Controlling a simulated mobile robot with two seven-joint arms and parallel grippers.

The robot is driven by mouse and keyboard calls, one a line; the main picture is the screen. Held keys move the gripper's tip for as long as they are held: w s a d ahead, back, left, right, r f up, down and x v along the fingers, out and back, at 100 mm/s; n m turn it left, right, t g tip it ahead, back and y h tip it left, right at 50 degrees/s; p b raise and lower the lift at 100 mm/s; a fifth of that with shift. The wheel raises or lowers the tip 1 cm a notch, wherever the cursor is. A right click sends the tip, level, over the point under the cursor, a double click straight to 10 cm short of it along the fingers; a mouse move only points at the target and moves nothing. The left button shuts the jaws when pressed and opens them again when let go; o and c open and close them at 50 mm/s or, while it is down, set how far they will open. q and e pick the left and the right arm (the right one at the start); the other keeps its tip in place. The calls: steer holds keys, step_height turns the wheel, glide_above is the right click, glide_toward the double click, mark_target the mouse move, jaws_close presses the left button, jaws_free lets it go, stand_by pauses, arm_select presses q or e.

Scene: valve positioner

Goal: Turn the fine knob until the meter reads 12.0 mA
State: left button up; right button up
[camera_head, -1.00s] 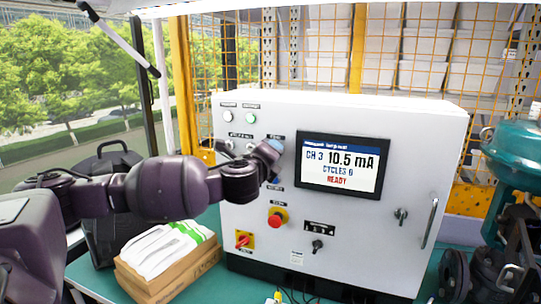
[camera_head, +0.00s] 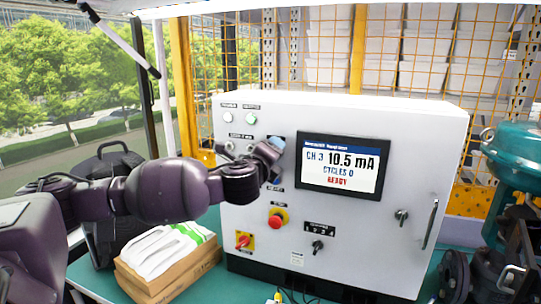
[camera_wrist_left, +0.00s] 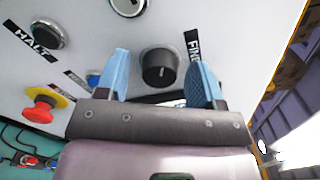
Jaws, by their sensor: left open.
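The meter screen (camera_head: 339,165) on the white cabinet reads CH 3, 10.5 mA, CYCLES 0 and READY. The fine knob (camera_wrist_left: 158,68) is a round black knob beside a partly hidden label starting "FIN". My left gripper (camera_wrist_left: 162,80) is open, with one blue finger on each side of the knob in the picture. A gap shows between the knob and each finger; how far the fingertips reach along it I cannot tell. In the head view my left gripper (camera_head: 276,157) is at the panel, left of the screen, and hides the knob. My right gripper is not in view.
A red mushroom button (camera_head: 277,221), a red-and-yellow switch (camera_head: 243,241) and a small black selector (camera_head: 317,246) sit lower on the panel. A box with white papers (camera_head: 167,253) stands on the green table at left. A teal valve unit (camera_head: 515,165) stands at right.

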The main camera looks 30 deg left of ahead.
arm_select(q)
steer(key=b+v, duration=0.1)
steer(key=v, duration=0.9)
steer(key=shift+s, duration=0.4)
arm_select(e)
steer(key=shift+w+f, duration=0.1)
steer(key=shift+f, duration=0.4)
arm_select(q)
steer(key=shift+d, duration=0.1)
